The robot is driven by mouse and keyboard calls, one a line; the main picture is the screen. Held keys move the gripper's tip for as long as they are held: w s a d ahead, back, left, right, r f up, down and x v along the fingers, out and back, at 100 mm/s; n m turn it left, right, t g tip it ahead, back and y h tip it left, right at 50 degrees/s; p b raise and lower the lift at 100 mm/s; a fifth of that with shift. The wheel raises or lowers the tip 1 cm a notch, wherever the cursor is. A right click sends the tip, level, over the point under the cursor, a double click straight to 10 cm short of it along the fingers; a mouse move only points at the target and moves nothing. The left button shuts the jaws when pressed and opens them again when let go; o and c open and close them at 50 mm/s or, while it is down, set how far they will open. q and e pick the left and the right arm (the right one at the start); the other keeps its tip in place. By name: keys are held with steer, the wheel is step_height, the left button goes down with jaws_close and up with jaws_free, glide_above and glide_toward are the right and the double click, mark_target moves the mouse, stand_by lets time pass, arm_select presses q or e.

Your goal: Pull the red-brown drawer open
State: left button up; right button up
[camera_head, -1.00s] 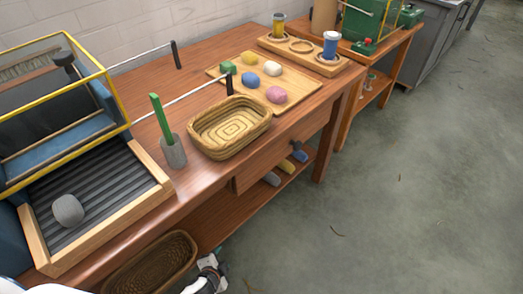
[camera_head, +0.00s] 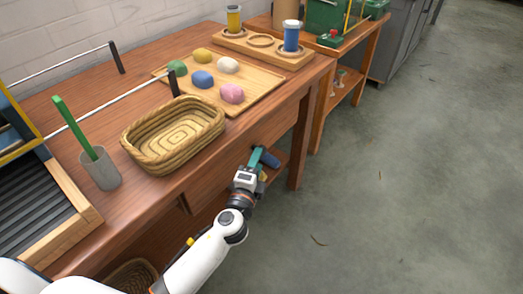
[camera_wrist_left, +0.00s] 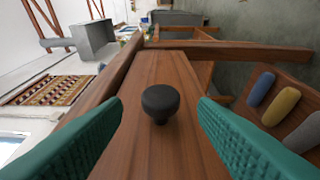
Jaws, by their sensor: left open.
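The red-brown drawer (camera_head: 207,182) sits under the table's top edge, its front partly behind my arm in the head view. In the left wrist view its front (camera_wrist_left: 160,65) faces the camera, with a round black knob (camera_wrist_left: 160,98) on it. My left gripper (camera_head: 257,158) is in front of the drawer in the head view. In the left wrist view its two teal fingers are open, one on each side of the knob with clear gaps. Nothing is held. The knob is hidden in the head view. My right gripper is not in view.
A woven basket (camera_head: 172,136), a grey cup (camera_head: 101,169) with a green stick and a wooden tray (camera_head: 262,88) of coloured balls stand on the table. Skeins (camera_wrist_left: 281,106) lie on the shelf below. The floor at right is clear.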

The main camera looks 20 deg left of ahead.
arm_select(q)
steer(key=w, duration=0.5)
steer(key=shift+a, duration=0.1)
jaws_close()
